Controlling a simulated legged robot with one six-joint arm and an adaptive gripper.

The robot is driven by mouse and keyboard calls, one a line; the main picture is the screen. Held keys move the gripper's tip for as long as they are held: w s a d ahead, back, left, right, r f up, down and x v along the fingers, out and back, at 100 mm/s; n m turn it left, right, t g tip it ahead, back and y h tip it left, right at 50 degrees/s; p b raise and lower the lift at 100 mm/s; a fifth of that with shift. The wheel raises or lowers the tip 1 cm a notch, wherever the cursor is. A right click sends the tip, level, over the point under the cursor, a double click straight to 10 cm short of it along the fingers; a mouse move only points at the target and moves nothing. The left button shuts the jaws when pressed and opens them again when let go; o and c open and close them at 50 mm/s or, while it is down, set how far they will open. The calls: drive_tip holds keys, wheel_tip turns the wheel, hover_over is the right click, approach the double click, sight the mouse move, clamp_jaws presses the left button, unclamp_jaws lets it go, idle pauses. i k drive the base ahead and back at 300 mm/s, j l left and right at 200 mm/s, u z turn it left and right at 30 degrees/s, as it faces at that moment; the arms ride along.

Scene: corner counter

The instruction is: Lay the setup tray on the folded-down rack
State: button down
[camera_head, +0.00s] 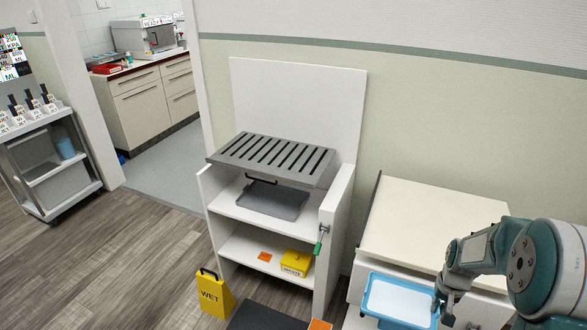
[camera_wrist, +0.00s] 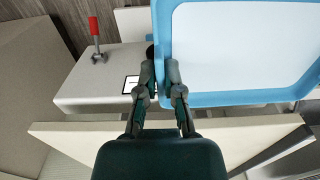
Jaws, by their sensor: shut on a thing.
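A blue-rimmed tray with a white inside (camera_head: 370,291) is at the lower right, by the front of the low cabinet. My gripper (camera_head: 440,297) is shut on its edge. In the wrist view, the fingers of my gripper (camera_wrist: 161,68) pinch the near-left part of the blue rim (camera_wrist: 235,98). The inside of the tray looks empty. The grey slotted rack (camera_head: 248,148) lies nearly flat on top of the open white shelf unit, left of the tray and apart from it. Its slots look bare.
A grey tray-like piece with a black handle (camera_head: 270,203) sits under the rack. A green-handled lever (camera_head: 319,240) sticks out at the unit's right side. A yellow box (camera_head: 296,262) is on the bottom shelf. A yellow WET sign (camera_head: 214,294) stands on the floor. The cabinet top (camera_head: 430,215) is clear.

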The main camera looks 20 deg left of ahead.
sight(298, 160)
drive_tip(key=j+z, duration=0.1)
drive_tip(key=j, duration=0.65)
drive_tip(key=k+j+z, duration=0.1)
drive_tip(key=j, duration=0.6)
